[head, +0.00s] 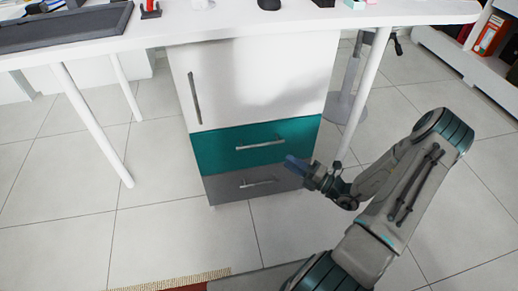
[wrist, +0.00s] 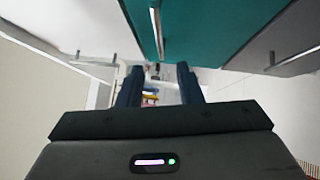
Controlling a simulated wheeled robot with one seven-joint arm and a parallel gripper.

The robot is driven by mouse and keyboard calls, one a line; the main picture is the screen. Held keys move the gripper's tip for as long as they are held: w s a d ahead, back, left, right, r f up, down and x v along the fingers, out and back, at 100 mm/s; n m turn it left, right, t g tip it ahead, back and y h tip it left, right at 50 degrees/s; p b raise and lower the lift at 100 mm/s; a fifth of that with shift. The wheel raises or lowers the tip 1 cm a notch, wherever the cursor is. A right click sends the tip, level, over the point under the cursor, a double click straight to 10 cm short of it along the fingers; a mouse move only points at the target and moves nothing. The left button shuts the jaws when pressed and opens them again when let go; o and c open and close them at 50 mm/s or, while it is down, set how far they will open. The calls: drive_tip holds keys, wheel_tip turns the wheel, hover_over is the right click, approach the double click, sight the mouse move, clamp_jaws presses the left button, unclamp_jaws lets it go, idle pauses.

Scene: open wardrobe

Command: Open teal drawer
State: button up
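The teal drawer (head: 220,152) is the middle front of a cabinet under the desk, and it looks shut. Its silver bar handle (head: 260,145) runs across its front. In the wrist view the teal front (wrist: 215,30) fills the top, with its handle (wrist: 157,32) ahead of the fingers, near the line between them. My gripper (head: 295,164) is in front of the cabinet's lower right, right of and a little below the handle in the head view. In the wrist view its two dark fingers (wrist: 159,85) are apart with nothing between them. The handle appears clear of both fingers.
A white door (head: 260,80) with a vertical handle is above the teal drawer, and a grey drawer (head: 225,187) with its own handle is below. Desk legs (head: 92,125) stand on both sides. The tiled floor (head: 160,230) in front is mostly clear.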

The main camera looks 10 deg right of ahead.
sight(259, 145)
drive_tip(key=shift+b+x, duration=1.8)
drive_tip(key=shift+x, duration=4.85)
drive_tip(key=shift+s+a, duration=0.1)
clamp_jaws()
